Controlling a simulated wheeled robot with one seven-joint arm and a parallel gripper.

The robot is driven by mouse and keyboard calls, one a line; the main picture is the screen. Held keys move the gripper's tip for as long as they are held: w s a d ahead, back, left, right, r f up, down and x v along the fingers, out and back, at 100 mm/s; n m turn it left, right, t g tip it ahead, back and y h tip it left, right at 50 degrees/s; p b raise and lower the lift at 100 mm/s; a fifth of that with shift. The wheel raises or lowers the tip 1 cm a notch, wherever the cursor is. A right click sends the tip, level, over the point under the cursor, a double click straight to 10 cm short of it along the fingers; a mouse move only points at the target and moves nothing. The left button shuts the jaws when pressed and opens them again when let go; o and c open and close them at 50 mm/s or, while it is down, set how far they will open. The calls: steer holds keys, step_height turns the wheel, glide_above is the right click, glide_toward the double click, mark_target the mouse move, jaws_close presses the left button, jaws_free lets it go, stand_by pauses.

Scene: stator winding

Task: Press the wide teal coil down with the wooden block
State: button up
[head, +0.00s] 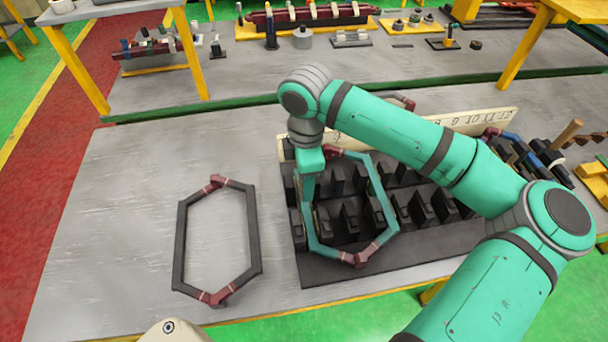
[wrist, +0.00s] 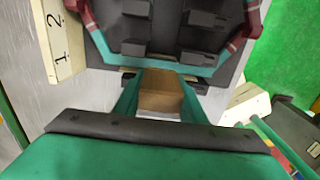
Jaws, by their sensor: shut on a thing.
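The wide teal coil (head: 385,190) is a six-sided loop with dark red ends. It lies around black teeth at the left end of the dark slotted stator base (head: 340,290). My gripper (head: 309,192) points down over the coil's left side in the head view. In the wrist view my gripper (wrist: 160,85) is shut on the wooden block (wrist: 161,101), a brown piece between the two teal fingers. The coil's near teal side (wrist: 165,57) runs just beyond the block there. Whether the block touches the coil is hidden. The block is not clearly visible in the head view.
A black coil (head: 178,245) with dark red ends lies flat on the grey table to the left. A pale numbered board (head: 465,124) stands behind the stator. Tools (head: 545,155) lie at the right. The table's left part is otherwise clear.

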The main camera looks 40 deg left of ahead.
steer(key=shift+f, duration=1.2)
steer(key=shift+w+d+f, duration=0.1)
steer(key=shift+f, duration=0.45)
steer(key=shift+s+a+f, duration=0.1)
steer(key=shift+a+f, duration=0.05)
steer(key=shift+f, duration=0.25)
steer(key=shift+s+a+f, duration=0.1)
steer(key=shift+f, duration=0.3)
steer(key=shift+d+f, duration=0.1)
steer(key=shift+d, duration=0.05)
steer(key=shift+f, duration=0.6)
steer(key=shift+r, duration=5.8)
